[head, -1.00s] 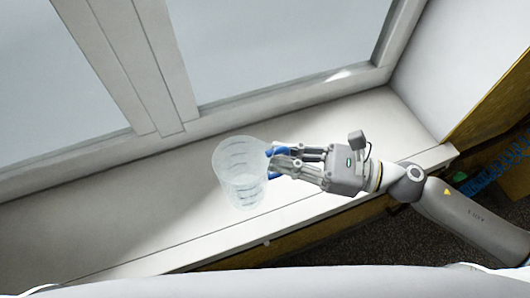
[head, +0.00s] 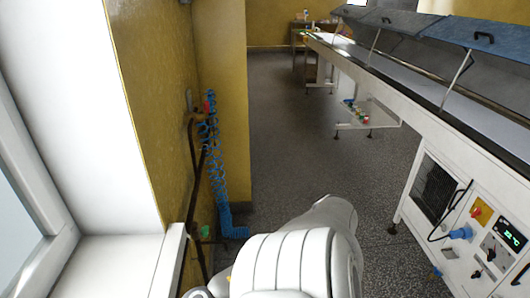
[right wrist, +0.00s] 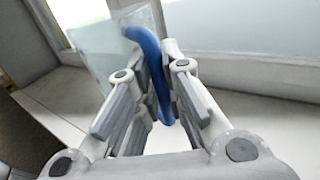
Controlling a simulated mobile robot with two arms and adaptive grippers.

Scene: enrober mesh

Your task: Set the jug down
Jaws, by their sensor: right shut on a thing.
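In the right wrist view, my right gripper (right wrist: 163,85) is shut on the blue handle (right wrist: 148,45) of the clear jug (right wrist: 105,35). The jug's see-through body is partly in view beyond the fingers. Its base is hidden, so I cannot tell whether it touches the white sill (right wrist: 65,95). The head view shows neither the jug nor either gripper; part of my own arm fills its bottom middle.
The head view shows the white window sill's end (head: 115,265) at lower left, beside a yellow wall (head: 160,110) with a coiled blue hose (head: 214,150). A long conveyor machine (head: 440,120) stands on the right. Dark speckled floor (head: 300,140) between them is clear.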

